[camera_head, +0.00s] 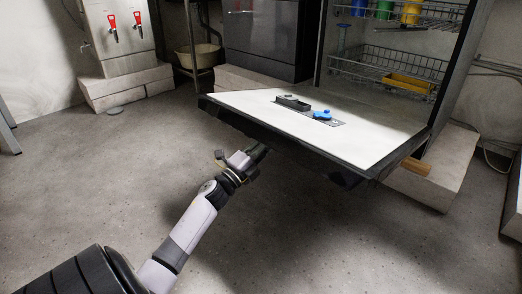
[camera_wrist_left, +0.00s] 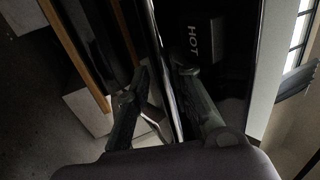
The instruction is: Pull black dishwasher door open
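The black dishwasher door (camera_head: 378,165) is folded down, close to level, its pale inner face (camera_head: 235,101) upward. A dark dispenser (camera_head: 292,102) and a blue cap (camera_head: 322,115) sit on that face. My left gripper (camera_head: 258,153) is at the door's front edge, at its left half, partly hidden under it. In the left wrist view, my left gripper's fingers (camera_wrist_left: 163,72) stand apart on either side of a shiny strip along the dark door. Whether they touch it is unclear. A HOT label (camera_wrist_left: 194,38) shows beside one finger. My right gripper is not in view.
Wire racks (camera_head: 400,66) with colored cups stand inside the dishwasher. A grey appliance (camera_head: 262,38) is behind to the left, and a pale unit with red taps (camera_head: 124,35) is at the far left. A wooden piece (camera_head: 416,166) is beside the door. The floor in front is clear.

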